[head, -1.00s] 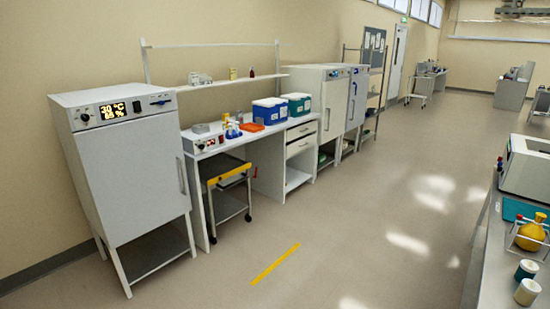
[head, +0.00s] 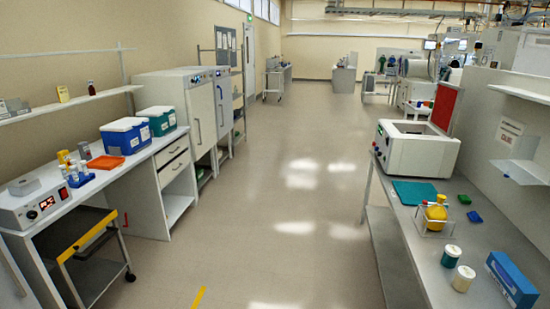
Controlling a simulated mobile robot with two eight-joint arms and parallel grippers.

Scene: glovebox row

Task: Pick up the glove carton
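A blue box (head: 511,280) with a pale label lies at the near end of the right-hand bench (head: 425,272), close to the right edge of the head view. It looks like a glove carton, but its print is too small to read. Its lower end is near the bench's front part. Neither of my grippers shows in the head view, and nothing is seen touching the box.
A white instrument (head: 416,150) with a raised red lid stands behind. The aisle floor (head: 290,215) is clear between the benches.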

